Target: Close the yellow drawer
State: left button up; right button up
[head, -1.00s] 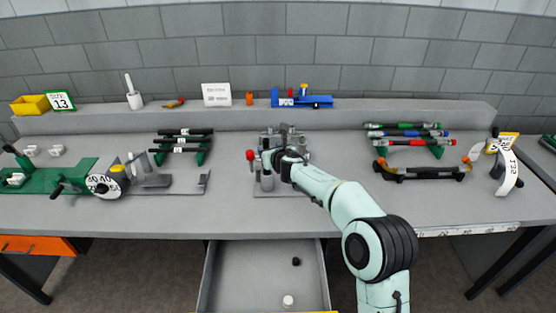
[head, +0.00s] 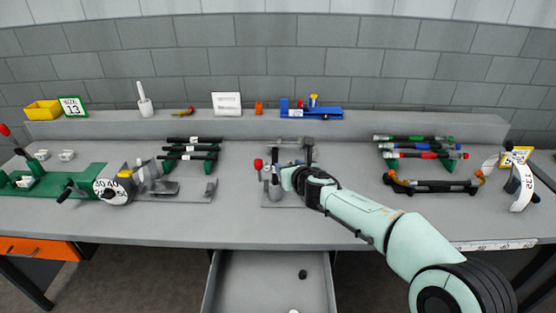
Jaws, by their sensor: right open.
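An open grey drawer (head: 262,285) sticks out below the middle of the bench. Its front runs off the bottom edge of the head view, so its yellow front is out of sight. A small black piece (head: 302,274) lies inside, and part of a white piece shows at the bottom edge. My right gripper (head: 276,188) is open over the middle of the bench, by the grey tool fixture, above and behind the drawer. Its fingers are small and partly hidden, and I cannot tell whether they touch the fixture. My left gripper is not in view.
A grey fixture with a red knob (head: 258,164) stands by my right gripper. A green-based press (head: 60,185) is at left, tool racks (head: 192,155) stand on both sides, and an orange drawer (head: 38,249) is at lower left. The front middle bench top is clear.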

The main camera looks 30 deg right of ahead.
aim_at(239, 280)
jog(key=k+j, duration=0.2)
jog(key=k, duration=0.3)
jog(key=k+j, duration=0.15)
jog(key=k, duration=0.3)
